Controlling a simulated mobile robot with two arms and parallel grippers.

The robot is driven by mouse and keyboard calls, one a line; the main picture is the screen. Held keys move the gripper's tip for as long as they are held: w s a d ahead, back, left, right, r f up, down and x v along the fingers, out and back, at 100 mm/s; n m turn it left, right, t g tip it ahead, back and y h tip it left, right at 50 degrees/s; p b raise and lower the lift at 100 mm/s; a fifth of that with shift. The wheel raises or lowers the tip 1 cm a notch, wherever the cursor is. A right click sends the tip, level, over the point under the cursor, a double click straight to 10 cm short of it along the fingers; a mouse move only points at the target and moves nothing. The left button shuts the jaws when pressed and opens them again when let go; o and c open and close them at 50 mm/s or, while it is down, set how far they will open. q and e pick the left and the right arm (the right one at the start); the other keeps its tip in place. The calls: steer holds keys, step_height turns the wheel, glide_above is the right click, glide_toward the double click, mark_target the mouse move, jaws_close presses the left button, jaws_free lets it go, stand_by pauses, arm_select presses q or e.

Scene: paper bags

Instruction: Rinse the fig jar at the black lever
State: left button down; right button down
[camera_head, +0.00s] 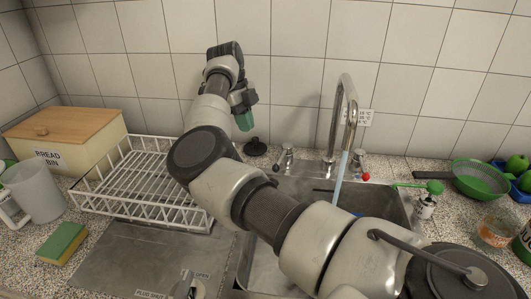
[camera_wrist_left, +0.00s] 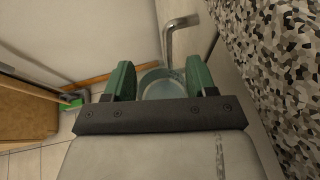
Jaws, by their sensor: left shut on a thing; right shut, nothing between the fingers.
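In the left wrist view, my left gripper (camera_wrist_left: 160,84) is shut on a round, see-through jar (camera_wrist_left: 162,90); its label cannot be read. A metal spout (camera_wrist_left: 180,30) shows just beyond it. My left gripper cannot be made out in the head view. My right gripper (camera_head: 244,118) is shut and empty, raised behind the dish rack, left of the tap. The tap (camera_head: 346,100) has a bluish stream of water (camera_head: 340,176) falling into the sink (camera_head: 400,212). A dark-ended lever (camera_head: 286,156) is left of the tap, and a red-ended lever (camera_head: 364,175) is right of it.
My right arm hides much of the sink. The white dish rack (camera_head: 98,186) is empty. A bread bin (camera_head: 70,140), jug (camera_head: 36,188) and sponge (camera_head: 62,243) stand left. A green strainer (camera_head: 478,180) and labelled glass jar (camera_head: 497,230) are right. A black plug (camera_head: 256,149) lies behind.

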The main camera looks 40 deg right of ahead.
mark_target(282, 157)
steer(key=p+x, duration=0.1)
steer(key=x, duration=0.6)
steer(key=shift+s+f, duration=0.15)
steer(key=shift+f, duration=0.05)
steer(key=s, duration=0.1)
steer(key=s+p, duration=0.1)
steer(key=s+d, duration=0.1)
steer(key=shift+s+f, duration=0.35)
steer(key=shift+f, duration=0.05)
